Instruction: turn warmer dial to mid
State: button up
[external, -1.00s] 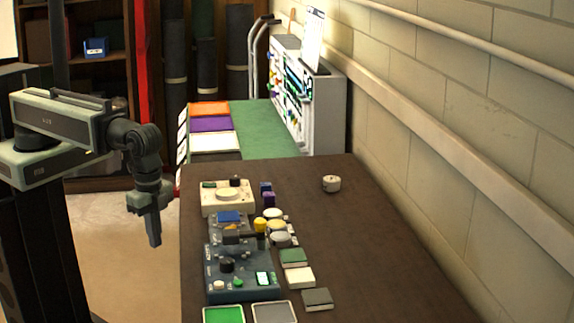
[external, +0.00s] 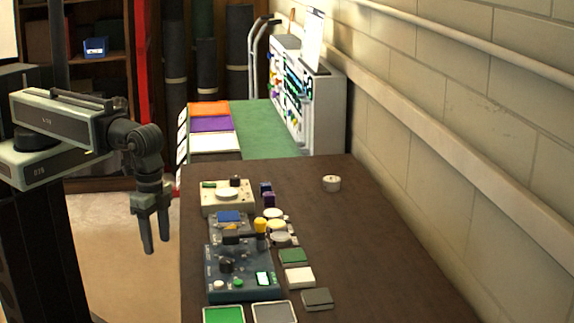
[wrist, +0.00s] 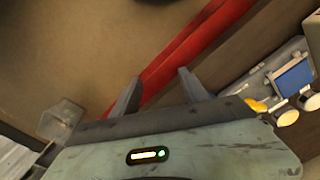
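A cream box (external: 210,200) with a round pale disc and a small dark knob (external: 235,181) stands at the bench's far left corner. A dark blue-grey panel (external: 245,290) nearer the camera carries a larger dark knob (external: 226,265), a green button and a small lit screen. No readable label shows which knob is the warmer dial, and the knob settings are too small to read. My gripper (external: 157,245) hangs off the bench's left side, pointing down, apart from both units. Its fingers are spread and empty, also in the wrist view (wrist: 158,78).
The dark bench (external: 380,270) is mostly clear on its right, with a small round pale object (external: 331,183). Yellow and pale round pieces (external: 272,213) and flat tiles (external: 299,277) lie beside the units. A green-topped table (external: 255,130) stands behind.

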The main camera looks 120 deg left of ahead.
jog(key=a+r+n+p, duration=0.1)
jog(key=a+n, duration=0.1)
jog(key=a, duration=0.4)
jog(key=w+a+r+n+p, duration=0.1)
jog(key=a+n, duration=0.2)
jog(key=a, duration=0.3)
jog(key=a+r+n+p, duration=0.2)
jog(key=a+n, duration=0.1)
jog(key=a, duration=0.3)
jog(key=shift+w+a, duration=0.15)
jog(key=shift+w, duration=0.1)
jog(key=s+a+r+n+p, duration=0.1)
jog(key=s+a+n, duration=0.1)
jog(key=a, duration=0.4)
jog(key=s+a+r+n+p, duration=0.1)
jog(key=s+a+r+p, duration=0.1)
jog(key=a, duration=0.5)
jog(key=n, duration=0.2)
send_over(237, 176)
jog(key=shift+s+d+r+p, duration=0.1)
jog(key=shift+d+r+p, duration=0.15)
jog(key=shift+r+p, duration=0.2)
jog(key=shift+s+a, duration=0.15)
jog(key=shift+a, duration=0.1)
jog(key=f+b, duration=0.8)
jog(key=shift+w+d+f, duration=0.15)
jog(key=shift+w, duration=0.15)
grip_shut()
